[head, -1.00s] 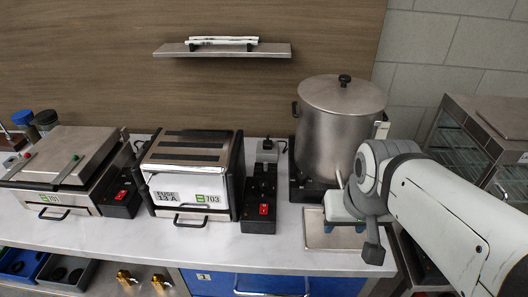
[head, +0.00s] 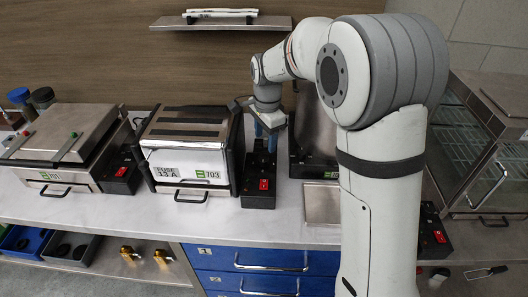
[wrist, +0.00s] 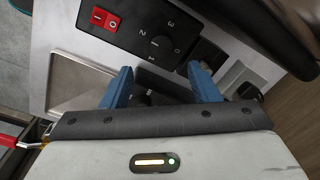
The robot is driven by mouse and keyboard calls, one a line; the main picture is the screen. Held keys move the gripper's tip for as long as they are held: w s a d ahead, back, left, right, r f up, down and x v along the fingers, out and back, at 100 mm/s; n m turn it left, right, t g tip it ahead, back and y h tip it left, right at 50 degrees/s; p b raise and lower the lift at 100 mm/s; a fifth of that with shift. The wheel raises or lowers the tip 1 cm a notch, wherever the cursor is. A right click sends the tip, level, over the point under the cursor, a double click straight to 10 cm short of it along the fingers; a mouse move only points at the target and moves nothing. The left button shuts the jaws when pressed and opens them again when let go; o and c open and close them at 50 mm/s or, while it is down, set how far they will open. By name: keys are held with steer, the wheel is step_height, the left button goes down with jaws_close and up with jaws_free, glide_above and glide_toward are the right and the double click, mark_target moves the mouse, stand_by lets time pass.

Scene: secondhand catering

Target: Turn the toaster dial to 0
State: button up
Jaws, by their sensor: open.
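The toaster (head: 187,145), a metal box with black sides labelled 703, stands in the middle of the counter in the head view. A black control box (head: 260,200) with a red switch (head: 264,184) is at its right. In the wrist view this box shows a red switch (wrist: 105,18) and a dark round dial (wrist: 160,48) with marks 0 to 3. The dial's setting is not clear. My gripper (head: 266,130) is above the back of the box, blue fingers down, open and empty. In the wrist view the dial lies beyond the open fingertips (wrist: 164,80).
A second dark control panel (wrist: 150,88) shows between my fingers in the wrist view. A large pot (head: 316,128) stands right of the gripper, partly hidden by my arm. A metal tray (head: 321,204) lies in front of it. A wall shelf (head: 222,23) is above.

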mark_target(264, 158)
steer(key=f, duration=0.2)
steer(key=f+p, duration=0.1)
steer(key=f, duration=0.5)
steer(key=shift+w+a, duration=0.2)
steer(key=shift+w, duration=0.05)
steer(key=c, duration=1)
